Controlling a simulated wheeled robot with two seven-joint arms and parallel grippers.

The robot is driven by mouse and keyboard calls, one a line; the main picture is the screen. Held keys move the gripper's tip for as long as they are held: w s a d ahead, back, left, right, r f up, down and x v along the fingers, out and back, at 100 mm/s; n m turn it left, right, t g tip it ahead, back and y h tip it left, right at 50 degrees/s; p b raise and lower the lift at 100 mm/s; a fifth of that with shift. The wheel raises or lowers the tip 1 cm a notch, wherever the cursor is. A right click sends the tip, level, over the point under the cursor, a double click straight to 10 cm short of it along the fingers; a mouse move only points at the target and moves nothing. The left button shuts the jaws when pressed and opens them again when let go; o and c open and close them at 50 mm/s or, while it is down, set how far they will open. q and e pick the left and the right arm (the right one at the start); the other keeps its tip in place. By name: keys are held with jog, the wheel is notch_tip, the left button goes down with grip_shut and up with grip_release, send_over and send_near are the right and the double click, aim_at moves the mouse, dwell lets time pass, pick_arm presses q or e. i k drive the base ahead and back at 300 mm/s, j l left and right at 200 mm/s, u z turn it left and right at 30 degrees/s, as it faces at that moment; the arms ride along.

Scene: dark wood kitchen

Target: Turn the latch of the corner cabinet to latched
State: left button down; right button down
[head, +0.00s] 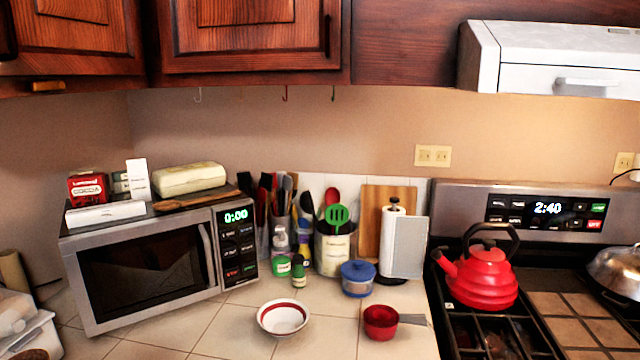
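The corner cabinet (70,32) appears to be the dark wood upper cabinet at the top left, and its door looks closed. A small orange-brown piece that looks like the latch (47,86) lies horizontally at the cabinet's bottom edge. I cannot tell from here whether it is latched. Neither of my grippers is in view.
A second upper cabinet (250,35) adjoins on the right. Below stand a microwave (145,270) with boxes on top, utensils, a white bowl (283,317) and a red measuring cup (380,321). A red kettle (485,279) sits on the stove. The space below the latch is open.

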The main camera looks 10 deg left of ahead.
aim_at(43, 85)
jog(key=u, duration=1.4)
jog(key=k+l+z, duration=0.15)
jog(key=z, duration=0.2)
jog(key=k+l+z, duration=0.1)
jog(key=l+z, duration=0.25)
